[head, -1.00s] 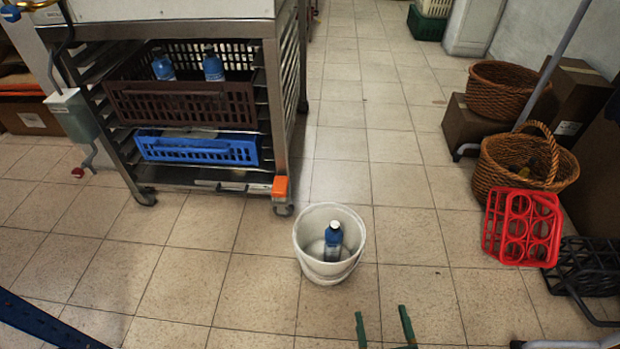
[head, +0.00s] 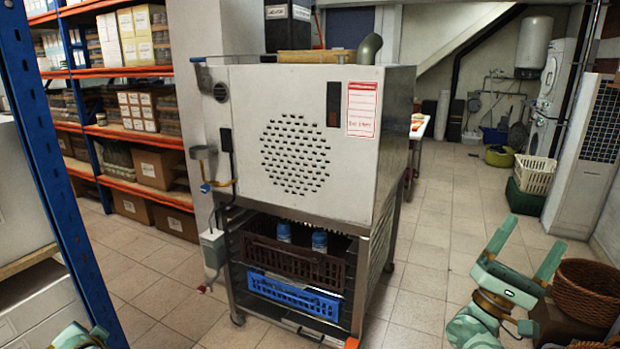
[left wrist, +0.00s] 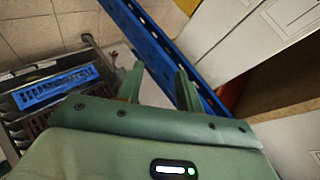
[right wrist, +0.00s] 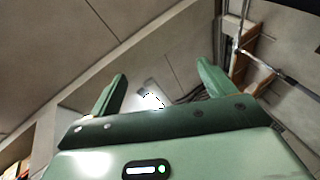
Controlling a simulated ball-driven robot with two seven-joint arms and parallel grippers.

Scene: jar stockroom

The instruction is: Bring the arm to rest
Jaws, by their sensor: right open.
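My right gripper (head: 525,248) is raised at the right of the head view, fingers pointing up. In the right wrist view it (right wrist: 162,70) is open and empty, with ceiling behind the fingers. My left arm shows only in part at the bottom left of the head view. In the left wrist view my left gripper (left wrist: 160,72) has its fingers apart with nothing seen between them, near a blue rack post (left wrist: 160,45).
A steel oven (head: 300,140) stands on a wheeled rack with a brown crate (head: 290,262) holding blue bottles and a blue crate (head: 295,295). A blue post (head: 55,170) rises at left.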

